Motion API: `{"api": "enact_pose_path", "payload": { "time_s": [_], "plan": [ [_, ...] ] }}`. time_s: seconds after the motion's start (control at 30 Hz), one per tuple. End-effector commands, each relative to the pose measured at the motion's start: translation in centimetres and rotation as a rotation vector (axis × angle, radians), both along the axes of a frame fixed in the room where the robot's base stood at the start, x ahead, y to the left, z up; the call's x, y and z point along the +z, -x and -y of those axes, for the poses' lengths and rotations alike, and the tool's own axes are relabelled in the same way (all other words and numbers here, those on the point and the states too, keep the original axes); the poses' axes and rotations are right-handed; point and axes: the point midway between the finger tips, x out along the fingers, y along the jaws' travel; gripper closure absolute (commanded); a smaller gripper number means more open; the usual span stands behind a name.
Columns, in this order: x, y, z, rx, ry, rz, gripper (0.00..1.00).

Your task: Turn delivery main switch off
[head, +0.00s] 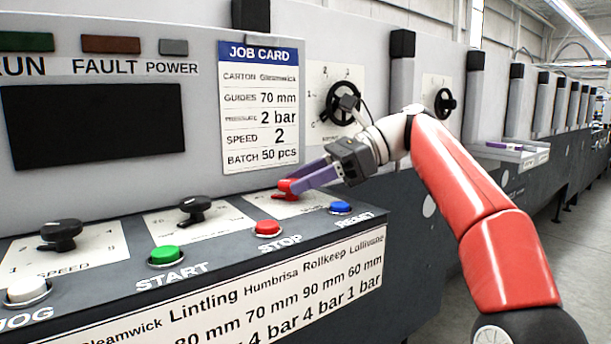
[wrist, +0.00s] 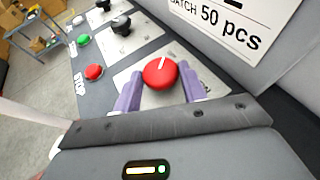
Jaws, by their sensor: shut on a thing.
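The red rotary switch (head: 289,188) sits on a pale plate at the right end of the sloping control panel. In the wrist view it is a round red knob (wrist: 160,73) with a white pointer line tilted toward the upper right. My gripper (head: 306,180) reaches it from the right, its purple fingers on either side of the knob. In the wrist view the fingers (wrist: 158,88) flank the knob and are shut on it. The lettering on the switch's plate is mostly hidden or too small to read.
Close by are the red STOP button (head: 268,228), blue RESET button (head: 341,207) and green START button (head: 166,254). Two black knobs (head: 193,209) stand further left. The job card (head: 259,105) is on the upright face behind. Floor at the right is clear.

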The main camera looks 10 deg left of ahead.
Motion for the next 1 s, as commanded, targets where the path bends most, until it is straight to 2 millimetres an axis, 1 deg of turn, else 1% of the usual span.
{"api": "enact_pose_path", "payload": {
  "time_s": [0.3, 0.83, 0.87, 0.97, 1.0],
  "plan": [
    [0.02, -0.17, -0.10, 0.061, -0.001, 0.000, 0.81],
    [0.07, -0.16, -0.09, 0.071, -0.001, 0.001, 0.81],
    [0.07, -0.15, -0.08, 0.071, -0.001, 0.001, 0.55],
    [0.06, -0.15, -0.08, 0.070, -0.001, 0.000, 0.42],
    [0.06, -0.15, -0.08, 0.070, -0.001, 0.000, 0.39]
  ]
}}
